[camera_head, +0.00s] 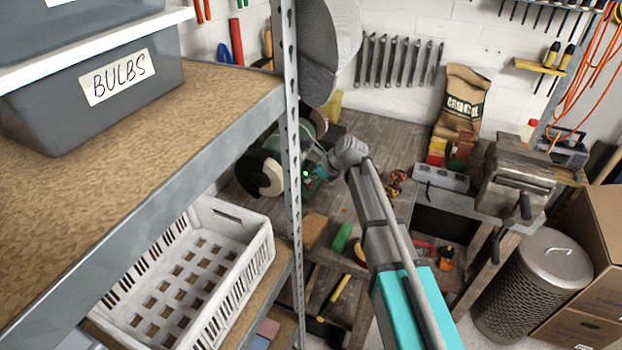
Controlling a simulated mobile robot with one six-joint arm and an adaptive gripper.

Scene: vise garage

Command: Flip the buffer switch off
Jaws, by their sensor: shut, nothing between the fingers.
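The buffer (262,174) stands on the wooden workbench (345,215), behind the shelf post. A pale and black wheel shows on its left side and more round wheels behind it. My arm reaches across the bench from the lower right. My gripper (313,168) is at the buffer's right side, close to its teal body, where a small green spot shows. The gripper is shut and looks empty. The switch itself is too small and too covered to make out. I cannot tell whether the gripper touches it.
A metal shelf post (291,150) stands just left of my gripper. The shelf holds a grey BULBS bin (95,85) and a white crate (205,270). A vise (515,180) sits on the right, above a mesh bin (530,285). A paper sack (460,100) stands at the wall.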

